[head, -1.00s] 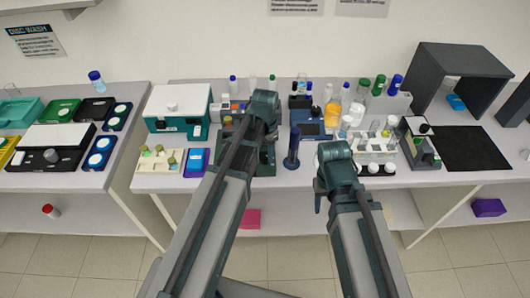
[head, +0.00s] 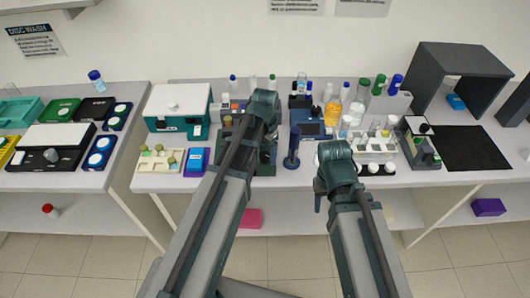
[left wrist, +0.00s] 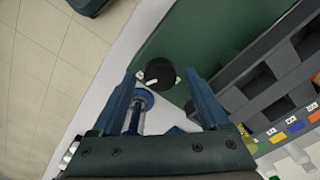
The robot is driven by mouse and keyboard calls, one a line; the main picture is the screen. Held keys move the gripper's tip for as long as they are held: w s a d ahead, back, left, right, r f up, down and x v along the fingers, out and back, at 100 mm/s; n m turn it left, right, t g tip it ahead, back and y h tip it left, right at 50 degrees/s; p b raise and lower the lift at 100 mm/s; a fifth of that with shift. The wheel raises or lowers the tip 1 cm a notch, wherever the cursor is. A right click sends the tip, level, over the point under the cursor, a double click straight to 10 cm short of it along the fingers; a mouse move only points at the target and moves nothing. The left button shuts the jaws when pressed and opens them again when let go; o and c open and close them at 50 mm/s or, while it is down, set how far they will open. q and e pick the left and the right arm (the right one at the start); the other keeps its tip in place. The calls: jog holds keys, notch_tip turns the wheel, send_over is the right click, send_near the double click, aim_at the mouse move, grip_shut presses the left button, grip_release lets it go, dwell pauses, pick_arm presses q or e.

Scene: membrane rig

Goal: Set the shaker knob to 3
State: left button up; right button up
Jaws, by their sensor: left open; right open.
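A round black knob (left wrist: 158,72) with small white marks beside it sits on a dark green surface (left wrist: 195,45) in the left wrist view. My left gripper (left wrist: 162,76) is open, with one blue finger on each side of the knob in the picture. I cannot tell whether the fingers are level with it or still above it. The number it points to is too small to read. In the head view, my left arm covers most of the dark green unit (head: 267,158) and hides the knob.
A blue upright cylinder (head: 291,150) stands close to the right of the green unit; a blue-topped cylinder (left wrist: 138,105) shows near the left finger. A grey compartment rack (left wrist: 285,60) lies to the right in the wrist view. Bottles (head: 333,110) and a white rack (head: 375,145) crowd the bench.

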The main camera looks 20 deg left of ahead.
aim_at(265, 155)
pick_arm(q)
notch_tip(265, 155, up, 14)
jog(key=p, duration=1.3)
jog(key=shift+p, duration=0.3)
jog(key=shift+f, duration=0.15)
jog(key=s+d+f+n+y+b, duration=0.1)
jog(key=s+d+f+n+b, duration=0.1)
jog(key=s+d+f+b, duration=0.8)
jog(key=s+f+b, duration=0.3)
jog(key=s, duration=0.1)
jog(key=shift+s+d, duration=0.15)
jog(key=shift+s, duration=0.25)
